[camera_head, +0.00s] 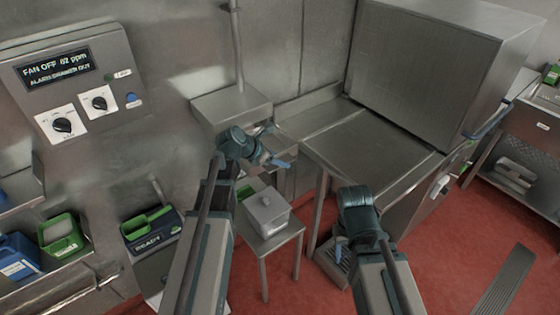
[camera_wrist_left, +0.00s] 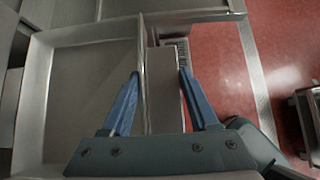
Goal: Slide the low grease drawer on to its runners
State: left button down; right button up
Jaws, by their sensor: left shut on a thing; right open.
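My left gripper (camera_head: 275,150) is in front of the steel wall box in the head view. A wide shallow steel tray (camera_wrist_left: 85,95) with a raised rim lies just left of that piece. It may be the grease drawer; I cannot tell whether the two are joined. The runners cannot be made out. My right gripper (camera_head: 342,248) is open and low, near the floor in the head view, its fingers partly hidden by its own wrist.
A wall panel (camera_head: 70,68) reads "FAN OFF 62 ppm" and "ALARM DRAWER OUT". The steel wall box (camera_head: 232,105) is behind the left gripper. A lidded grey box (camera_head: 266,208) stands on a small table. A steel counter (camera_head: 375,145) is at the right. Red floor (camera_head: 450,235) is open there.

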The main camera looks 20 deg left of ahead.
aim_at(252, 134)
pick_arm(q)
jog(key=shift+w+a, duration=0.9)
jog(key=shift+a, duration=0.3)
jog(key=shift+w+a, duration=0.95)
jog(key=shift+a, duration=0.2)
jog(key=shift+w+a, duration=0.9)
jog(key=shift+a, duration=0.3)
jog(key=shift+a, duration=0.1)
jog(key=shift+w+a, duration=1.05)
jog(key=shift+a, duration=0.25)
jog(key=shift+w+a, duration=1.05)
jog(key=shift+a, duration=0.2)
jog(key=shift+w+a, duration=0.2)
jog(key=shift+a, duration=0.05)
